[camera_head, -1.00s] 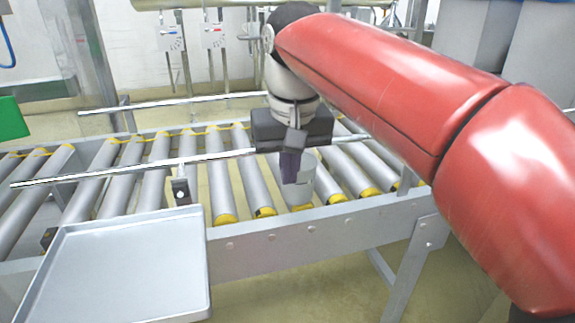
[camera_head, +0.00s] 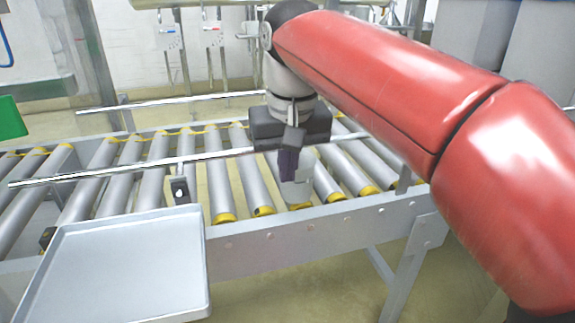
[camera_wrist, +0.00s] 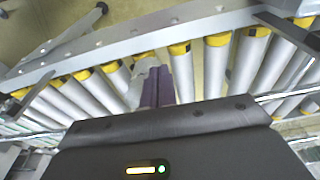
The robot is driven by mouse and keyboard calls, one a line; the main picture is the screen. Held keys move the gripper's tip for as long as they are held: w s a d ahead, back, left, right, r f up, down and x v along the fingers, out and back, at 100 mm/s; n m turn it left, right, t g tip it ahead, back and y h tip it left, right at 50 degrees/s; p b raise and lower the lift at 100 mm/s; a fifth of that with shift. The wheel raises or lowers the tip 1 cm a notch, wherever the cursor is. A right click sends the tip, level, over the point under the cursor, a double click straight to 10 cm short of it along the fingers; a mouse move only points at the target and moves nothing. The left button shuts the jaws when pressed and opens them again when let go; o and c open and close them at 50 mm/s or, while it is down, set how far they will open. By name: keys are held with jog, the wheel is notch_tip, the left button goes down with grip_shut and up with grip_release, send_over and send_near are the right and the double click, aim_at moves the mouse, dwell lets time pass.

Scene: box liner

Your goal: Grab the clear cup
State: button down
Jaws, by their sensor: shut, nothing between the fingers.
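A pale grey, see-through shape that looks like the clear cup (camera_head: 299,190) stands on the roller conveyor in the head view, close behind and below my fingertips. In the wrist view the cup (camera_wrist: 142,76) shows as a faint grey shape just left of the fingers. Its outline is hard to make out against the rollers. My gripper (camera_head: 288,166) points down over the conveyor, its dark purple fingers together and empty. The fingers also show in the wrist view (camera_wrist: 158,88). They partly hide the cup, and I cannot tell whether they touch it.
The roller conveyor (camera_head: 255,241) has a raised side frame and thin metal guard rails (camera_head: 90,177). An empty grey tray (camera_head: 122,268) is at the front left. A green bin (camera_head: 10,118) is at the far left. The rollers left of my gripper are clear.

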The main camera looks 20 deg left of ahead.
notch_tip(320, 180, up, 2)
jog(key=p, duration=0.2)
jog(key=shift+w+p, duration=0.1)
jog(key=shift+p, duration=0.25)
